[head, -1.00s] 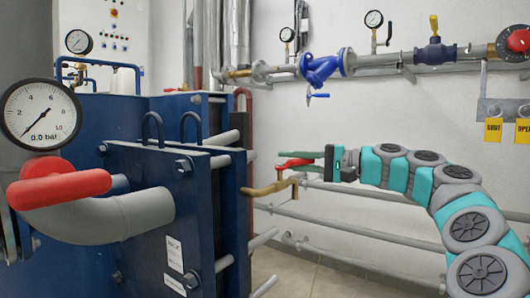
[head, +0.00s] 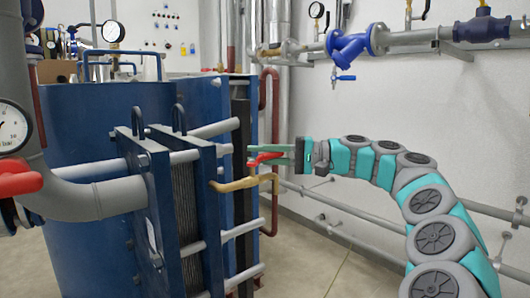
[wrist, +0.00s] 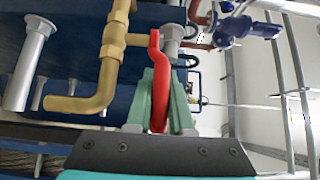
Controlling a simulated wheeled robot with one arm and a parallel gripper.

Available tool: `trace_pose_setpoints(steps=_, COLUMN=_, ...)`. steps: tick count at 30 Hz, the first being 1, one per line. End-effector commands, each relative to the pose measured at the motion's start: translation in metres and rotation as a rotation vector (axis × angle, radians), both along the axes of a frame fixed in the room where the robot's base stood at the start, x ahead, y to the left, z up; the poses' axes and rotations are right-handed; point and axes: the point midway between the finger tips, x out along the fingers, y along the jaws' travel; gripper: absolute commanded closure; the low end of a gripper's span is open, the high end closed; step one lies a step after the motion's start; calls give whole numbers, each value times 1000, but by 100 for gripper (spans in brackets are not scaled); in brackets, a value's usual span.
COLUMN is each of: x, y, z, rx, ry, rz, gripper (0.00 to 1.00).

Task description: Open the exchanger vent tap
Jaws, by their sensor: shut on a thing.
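The vent tap is a brass fitting (head: 240,184) with a bent spout on the side of the blue plate exchanger (head: 85,135). Its red lever (head: 264,158) sits above the brass body and points right, toward my gripper (head: 280,160). In the wrist view the brass tap (wrist: 107,65) hangs with its spout bent left. The red lever (wrist: 154,50) runs down from it between the two pale green fingers of my gripper (wrist: 162,85), which is shut on the lever. The lever's far end is partly hidden between the fingers.
A dark red pipe (head: 275,120) rises close behind the tap. Exchanger bolts (head: 240,230) stick out below it. A grey pipe with a blue valve (head: 350,45) runs along the wall above my arm. Grey rails (head: 360,235) cross the wall below. The floor in front is clear.

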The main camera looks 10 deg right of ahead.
Motion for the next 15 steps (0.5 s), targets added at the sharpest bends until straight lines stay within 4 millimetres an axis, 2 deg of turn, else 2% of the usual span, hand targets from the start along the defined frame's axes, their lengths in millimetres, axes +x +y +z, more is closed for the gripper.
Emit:
trace_pose_setpoints(steps=10, x=0, y=1, z=-2, rx=-3, ry=2, rz=3, gripper=100)
trace_pose_setpoints(steps=11, x=0, y=1, z=-2, rx=-3, ry=2, rz=3, gripper=77)
trace_pose_setpoints(steps=15, x=0, y=1, z=-1, rx=-2, ry=2, rz=2, gripper=61)
